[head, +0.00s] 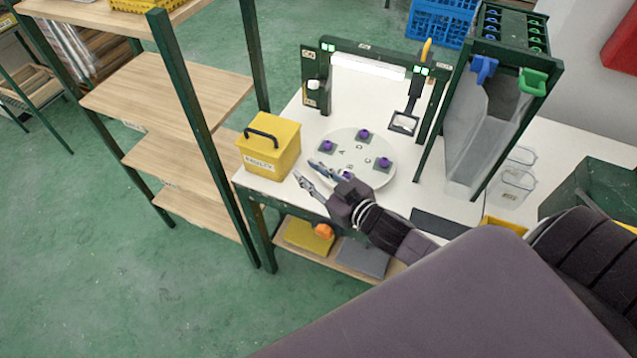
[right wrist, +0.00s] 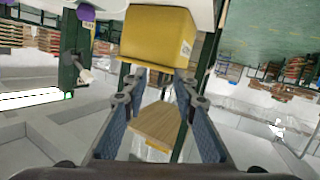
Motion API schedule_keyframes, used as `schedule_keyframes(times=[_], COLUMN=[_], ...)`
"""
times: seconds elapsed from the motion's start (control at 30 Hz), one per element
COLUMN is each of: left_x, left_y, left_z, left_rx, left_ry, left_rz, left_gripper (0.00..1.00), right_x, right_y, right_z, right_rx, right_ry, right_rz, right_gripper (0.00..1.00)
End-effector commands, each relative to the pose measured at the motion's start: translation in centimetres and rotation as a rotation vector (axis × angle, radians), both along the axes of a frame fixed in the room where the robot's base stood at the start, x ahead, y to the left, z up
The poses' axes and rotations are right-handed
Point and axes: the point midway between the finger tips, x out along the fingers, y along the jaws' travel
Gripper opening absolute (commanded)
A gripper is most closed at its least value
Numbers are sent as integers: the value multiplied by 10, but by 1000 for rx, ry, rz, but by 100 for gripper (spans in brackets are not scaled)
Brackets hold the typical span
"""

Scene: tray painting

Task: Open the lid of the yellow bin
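The yellow bin (head: 268,160) stands upright on the left corner of the white worktable. Its lid is shut, with a black arched handle (head: 262,134) on top and a label on the front. My right gripper (head: 306,171) is open and empty, just right of the bin and apart from it. In the right wrist view, the yellow bin (right wrist: 158,36) lies beyond the spread fingers (right wrist: 157,78); its handle does not show there. My left gripper is not in view.
A round white turntable (head: 378,176) with several purple-knobbed pieces is right of the bin, close behind my right gripper. A green frame (head: 370,47) stands behind it. A wooden-shelved rack (head: 190,100) stands left of the table. A grey hopper (head: 480,120) is at the right.

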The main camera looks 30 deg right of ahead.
Motion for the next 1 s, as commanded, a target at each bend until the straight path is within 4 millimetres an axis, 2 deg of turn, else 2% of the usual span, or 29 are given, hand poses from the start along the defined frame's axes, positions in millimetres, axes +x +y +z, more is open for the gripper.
schedule_keyframes(times=[0.3, 0.8, 0.93, 1.0], left_x=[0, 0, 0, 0], left_y=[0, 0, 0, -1], left_z=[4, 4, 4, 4], left_rx=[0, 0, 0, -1], left_ry=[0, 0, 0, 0], left_rz=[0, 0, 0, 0], left_gripper=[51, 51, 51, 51], right_x=[-6, -6, -15, -26], right_y=[1, 1, 1, 0], right_z=[-7, -7, -13, -19], right_rx=[-9, -9, -13, -20], right_ry=[45, 50, 101, 163], right_rz=[-23, -26, -67, -107], right_gripper=[26, 26, 26, 26])
